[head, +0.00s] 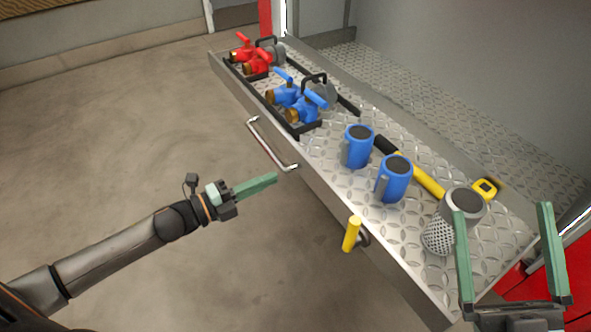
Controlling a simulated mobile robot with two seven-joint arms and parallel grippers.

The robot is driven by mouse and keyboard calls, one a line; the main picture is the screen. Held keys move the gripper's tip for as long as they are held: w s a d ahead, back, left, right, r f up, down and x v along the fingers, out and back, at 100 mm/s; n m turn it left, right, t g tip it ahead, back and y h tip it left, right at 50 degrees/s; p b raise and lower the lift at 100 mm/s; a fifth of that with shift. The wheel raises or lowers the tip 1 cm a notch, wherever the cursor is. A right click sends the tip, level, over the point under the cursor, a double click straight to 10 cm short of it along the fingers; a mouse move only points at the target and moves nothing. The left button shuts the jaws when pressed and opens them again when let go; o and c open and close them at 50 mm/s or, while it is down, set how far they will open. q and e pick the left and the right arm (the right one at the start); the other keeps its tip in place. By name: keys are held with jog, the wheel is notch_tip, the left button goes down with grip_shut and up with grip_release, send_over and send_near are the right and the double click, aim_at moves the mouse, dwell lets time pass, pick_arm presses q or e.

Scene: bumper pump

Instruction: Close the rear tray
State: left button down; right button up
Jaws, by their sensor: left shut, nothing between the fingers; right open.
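The rear tray (318,175) is a diamond-plate metal drawer that stands pulled out, running from upper left to lower right. A metal bar handle (272,146) is on its front side, and a yellow latch handle (352,234) sits on the same side further right. My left gripper (272,180) is shut and empty, over the floor just in front of the tray, below the bar handle and apart from it. My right gripper (506,222) is open, its green fingers spread over the tray's right end, beside a grey perforated strainer (440,236).
On the tray are red valve fittings (252,58), blue valve fittings (290,98), two blue cylinders (357,146), a yellow-and-black tool (428,182) and a yellow tape measure (485,188). A grey vehicle wall (460,70) stands behind. The floor (120,130) at left is clear.

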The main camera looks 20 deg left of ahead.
aim_at(307, 163)
pick_arm(q)
jog(key=b+x, duration=0.1)
jog(key=x, duration=0.5)
jog(key=shift+x, duration=0.8)
pick_arm(e)
jog(key=shift+s+a+r+n+y, duration=0.15)
jog(key=shift+s+r+n+y, duration=0.75)
jog(key=shift+y, duration=0.15)
jog(key=shift+s+a+r+n+y, duration=0.1)
jog(key=shift+s+r+n+y, duration=0.75)
jog(key=shift+y, duration=0.2)
jog(key=shift+w, duration=0.1)
